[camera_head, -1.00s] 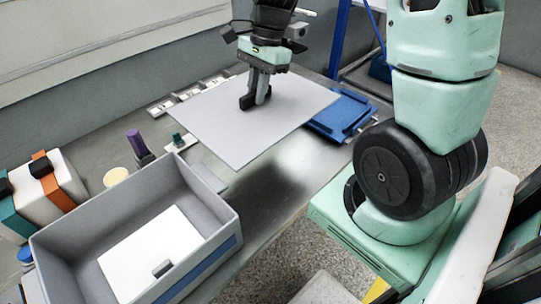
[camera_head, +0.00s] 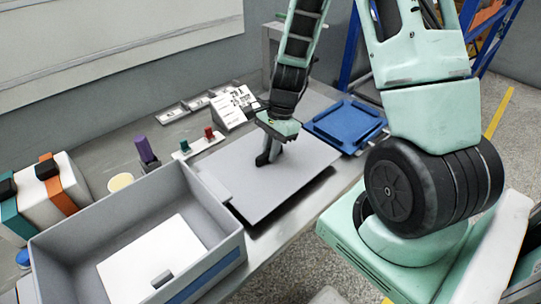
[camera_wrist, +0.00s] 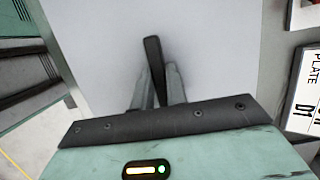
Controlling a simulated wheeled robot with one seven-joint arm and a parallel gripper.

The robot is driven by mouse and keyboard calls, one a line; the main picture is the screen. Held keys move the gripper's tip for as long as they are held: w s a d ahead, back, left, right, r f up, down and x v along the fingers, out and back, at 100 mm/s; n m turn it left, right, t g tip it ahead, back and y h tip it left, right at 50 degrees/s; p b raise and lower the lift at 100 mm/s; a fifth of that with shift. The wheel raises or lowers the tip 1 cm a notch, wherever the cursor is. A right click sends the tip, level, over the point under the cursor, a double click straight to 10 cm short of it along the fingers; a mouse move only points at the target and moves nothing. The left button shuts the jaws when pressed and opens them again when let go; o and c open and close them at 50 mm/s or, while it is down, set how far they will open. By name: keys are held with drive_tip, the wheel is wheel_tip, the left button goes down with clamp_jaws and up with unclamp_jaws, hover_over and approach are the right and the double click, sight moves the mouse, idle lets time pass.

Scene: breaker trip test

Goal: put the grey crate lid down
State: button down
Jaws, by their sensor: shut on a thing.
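The grey crate lid (camera_head: 290,170) is a flat light-grey panel with a dark upright handle in its middle. It lies flat, low over the bench, right of the grey crate; whether it touches the bench cannot be told. My gripper (camera_head: 270,154) is above the lid, shut on its handle. In the wrist view the dark handle (camera_wrist: 153,58) stands between the fingers, with the pale lid (camera_wrist: 215,50) filling the background. The grey crate (camera_head: 226,252) stands open at the lower left, with a white panel (camera_head: 155,262) inside.
A blue tray (camera_head: 345,122) lies beyond the lid to the right. Behind the lid are a labelled white plate (camera_head: 232,108) and a small stand with red and green pieces (camera_head: 198,146). A purple-topped item (camera_head: 145,150) and a cream disc (camera_head: 121,182) are behind the crate.

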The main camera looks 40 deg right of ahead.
drive_tip(key=shift+f, duration=1)
drive_tip(key=shift+f, duration=0.15)
drive_tip(key=c, duration=1.4)
unclamp_jaws()
